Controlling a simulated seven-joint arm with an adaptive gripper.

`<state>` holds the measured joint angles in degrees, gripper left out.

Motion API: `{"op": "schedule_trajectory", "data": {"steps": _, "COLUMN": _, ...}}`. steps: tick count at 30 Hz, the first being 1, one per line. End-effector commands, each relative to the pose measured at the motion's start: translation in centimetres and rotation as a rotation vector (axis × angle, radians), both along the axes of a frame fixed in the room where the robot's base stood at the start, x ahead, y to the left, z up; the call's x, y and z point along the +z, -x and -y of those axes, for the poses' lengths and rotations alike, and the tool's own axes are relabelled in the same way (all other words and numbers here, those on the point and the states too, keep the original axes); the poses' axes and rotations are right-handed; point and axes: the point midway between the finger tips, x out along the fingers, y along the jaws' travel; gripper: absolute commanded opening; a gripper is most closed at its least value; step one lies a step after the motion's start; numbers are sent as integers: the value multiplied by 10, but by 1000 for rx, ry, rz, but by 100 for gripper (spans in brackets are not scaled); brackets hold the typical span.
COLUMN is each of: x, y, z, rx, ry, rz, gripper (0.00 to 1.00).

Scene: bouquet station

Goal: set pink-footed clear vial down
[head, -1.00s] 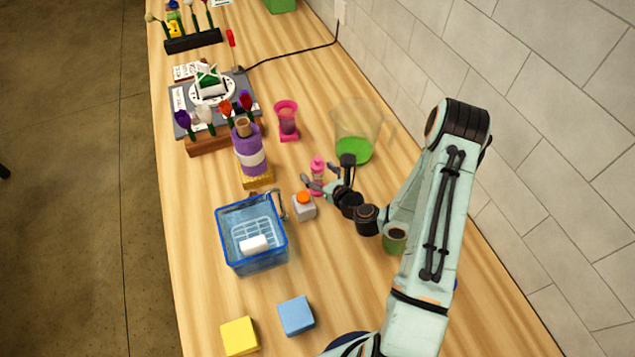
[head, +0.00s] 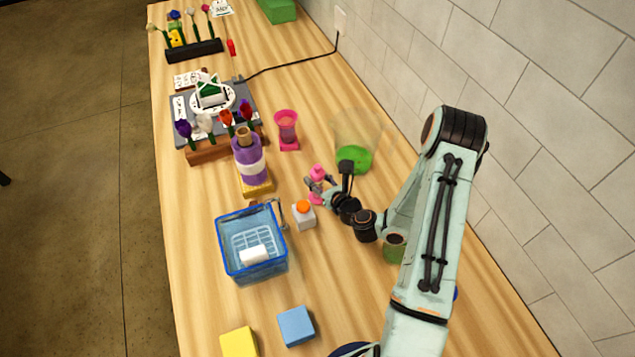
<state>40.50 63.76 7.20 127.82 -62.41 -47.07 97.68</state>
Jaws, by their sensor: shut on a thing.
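My gripper (head: 322,187) is shut on a small pink vial (head: 318,172), near the middle of the table. Its pink top shows above the fingers and a bit of pink shows below them. The fingers hide its middle, so its clear part is hard to make out. It looks close to upright; I cannot tell whether its foot touches the wood. A white block-like bottle with an orange cap (head: 303,214) stands just below-left of the gripper.
A pink cup on a square pink base (head: 287,130) and a clear beaker with a green bottom (head: 355,155) stand beyond. A blue basket (head: 251,243) and purple bottle (head: 248,158) are left. A green cup (head: 394,247) stands near my arm. Bare wood lies between the gripper and the pink cup.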

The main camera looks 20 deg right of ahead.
Motion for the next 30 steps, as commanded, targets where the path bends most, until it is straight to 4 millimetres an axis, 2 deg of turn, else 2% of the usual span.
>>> {"op": "schedule_trajectory", "data": {"steps": 5, "x": 23, "y": -1, "z": 0, "rx": 2, "ry": 3, "rz": 5, "gripper": 0}}
{"op": "schedule_trajectory", "data": {"steps": 12, "x": 66, "y": -1, "z": 0, "rx": 2, "ry": 4, "rz": 8, "gripper": 0}}
{"op": "schedule_trajectory", "data": {"steps": 18, "x": 90, "y": -1, "z": -1, "rx": 2, "ry": 2, "rz": 5, "gripper": 0}}
{"op": "schedule_trajectory", "data": {"steps": 26, "x": 96, "y": 0, "z": -1, "rx": -11, "ry": -1, "rz": 2, "gripper": 0}}
{"op": "schedule_trajectory", "data": {"steps": 30, "x": 86, "y": 2, "z": 7, "rx": -57, "ry": -4, "rz": 0, "gripper": 0}}
